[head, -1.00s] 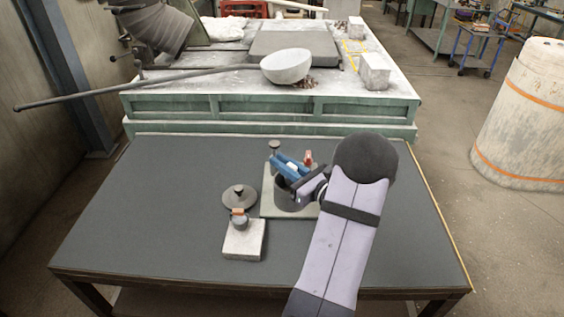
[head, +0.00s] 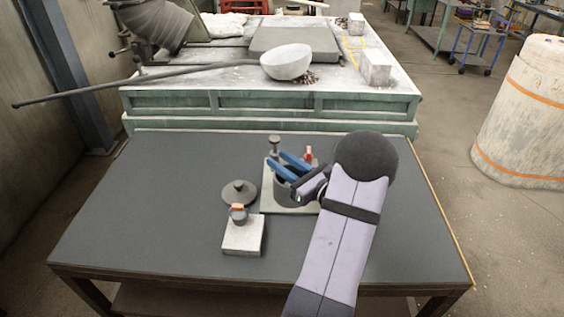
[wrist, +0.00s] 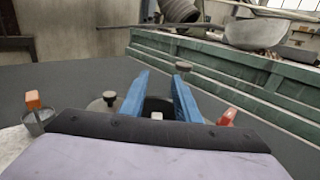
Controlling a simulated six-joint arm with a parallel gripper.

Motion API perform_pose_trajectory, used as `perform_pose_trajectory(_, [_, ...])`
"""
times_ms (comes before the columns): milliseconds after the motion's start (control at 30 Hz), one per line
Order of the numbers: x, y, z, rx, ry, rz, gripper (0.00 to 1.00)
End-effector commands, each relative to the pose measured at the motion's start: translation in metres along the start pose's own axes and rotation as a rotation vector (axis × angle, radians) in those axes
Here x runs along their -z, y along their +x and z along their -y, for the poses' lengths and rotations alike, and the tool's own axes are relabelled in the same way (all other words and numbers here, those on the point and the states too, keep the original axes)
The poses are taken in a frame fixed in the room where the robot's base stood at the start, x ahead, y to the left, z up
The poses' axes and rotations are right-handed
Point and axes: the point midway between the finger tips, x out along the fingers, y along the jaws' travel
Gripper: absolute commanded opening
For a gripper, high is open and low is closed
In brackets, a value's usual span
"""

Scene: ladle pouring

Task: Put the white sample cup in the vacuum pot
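The vacuum pot is a dark round pot (head: 284,194) on a pale plate, partly hidden by my gripper in the head view. In the wrist view its dark opening (wrist: 150,104) shows between the fingers. A small white thing, apparently the white sample cup (wrist: 157,116), shows low in that opening, between the fingers and not touching them. How deep it sits cannot be told. My gripper (head: 277,160), with two blue fingers, is over the pot. Its fingers are spread apart in the wrist view (wrist: 161,77), with nothing gripped.
A dark knobbed lid (head: 239,194) lies left of the plate (head: 268,204). A pale block (head: 243,237) carries a small grey cup with an orange part (head: 238,214). A knobbed post (head: 274,148) and a red part (head: 308,154) stand near the pot. The table's left side is clear.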

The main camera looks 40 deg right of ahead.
Motion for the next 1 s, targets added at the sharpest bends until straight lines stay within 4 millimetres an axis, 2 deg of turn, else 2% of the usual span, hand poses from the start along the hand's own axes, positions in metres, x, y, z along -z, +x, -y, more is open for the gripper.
perform_pose_trajectory(367, [-0.003,0.000,0.000,0.000,0.000,0.000,0.30])
perform_pose_trajectory(567, [-0.017,0.000,0.000,0.000,0.000,0.000,0.30])
perform_pose_trajectory(667, [-0.010,-0.017,0.002,0.005,-0.001,-0.001,0.30])
perform_pose_trajectory(1000, [-0.010,-0.081,0.002,0.006,-0.002,0.000,0.30])
